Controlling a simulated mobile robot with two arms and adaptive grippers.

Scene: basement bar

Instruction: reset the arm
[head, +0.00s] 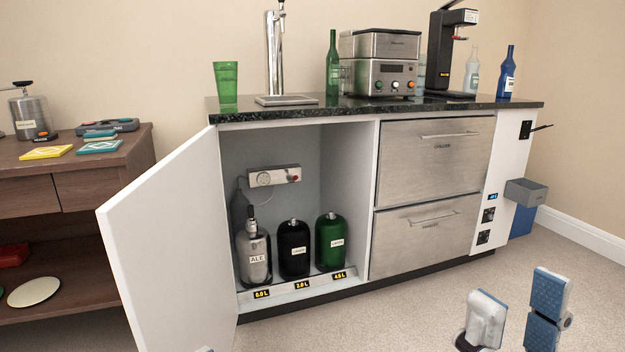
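My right gripper (518,293) shows at the bottom right of the head view, over the carpet. Its two pale fingers with blue pads stand apart with nothing between them, so it is open and empty. Only a tiny pale tip of what looks like my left gripper (205,349) shows at the bottom edge, by the foot of the open cabinet door. The rest of it is out of frame, so its opening cannot be seen.
The white cabinet door (170,245) swings out at left. Inside stand a steel ALE keg (254,262), a black keg (294,252) and a green keg (330,245). Steel drawers (435,160) are shut. A wooden table (85,185) stands left. Carpet (400,315) in front is clear.

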